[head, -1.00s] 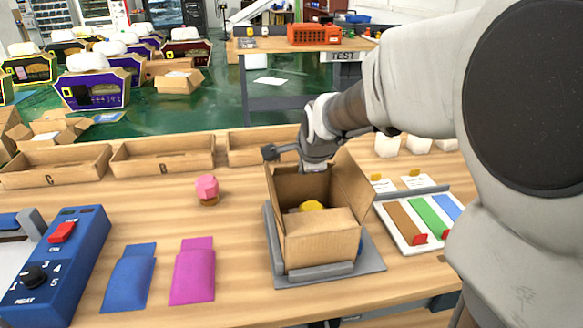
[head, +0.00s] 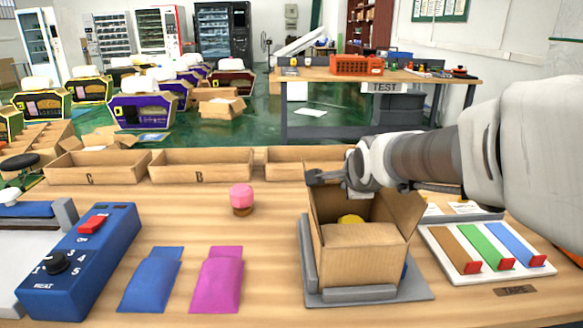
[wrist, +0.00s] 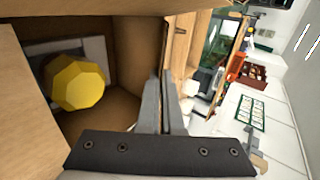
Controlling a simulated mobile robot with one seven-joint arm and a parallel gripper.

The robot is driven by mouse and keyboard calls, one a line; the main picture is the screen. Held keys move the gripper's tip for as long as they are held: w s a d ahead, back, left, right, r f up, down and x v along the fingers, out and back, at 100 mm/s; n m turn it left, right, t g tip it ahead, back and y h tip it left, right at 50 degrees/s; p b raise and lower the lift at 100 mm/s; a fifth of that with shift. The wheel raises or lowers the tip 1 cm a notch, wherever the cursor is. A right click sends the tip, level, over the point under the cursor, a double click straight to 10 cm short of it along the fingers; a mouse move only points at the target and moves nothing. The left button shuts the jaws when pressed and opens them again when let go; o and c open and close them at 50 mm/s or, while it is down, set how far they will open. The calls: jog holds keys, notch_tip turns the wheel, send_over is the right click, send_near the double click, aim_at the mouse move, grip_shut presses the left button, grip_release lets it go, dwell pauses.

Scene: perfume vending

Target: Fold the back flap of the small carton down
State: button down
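The small carton (head: 362,262) stands in a grey fixture (head: 380,294) on the wooden table. Its front flap (head: 360,236) lies inward over part of the opening, and its right flap (head: 404,208) stands up and outward. A yellow faceted object (head: 350,219) is inside; it also shows in the wrist view (wrist: 75,82). My gripper (head: 318,178) is at the carton's back edge, above the opening.
A blue control box (head: 92,258) is further left. A colour-striped tray (head: 487,250) is close on the right. Open wooden bins (head: 202,165) line the back.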

jog(key=c, duration=1.1)
grip_release()
jog(key=shift+o, duration=0.2)
jog(key=p+v, duration=0.5)
jog(key=v, duration=1.2)
jog(key=shift+s, duration=0.2)
jog(key=shift+r, duration=0.1)
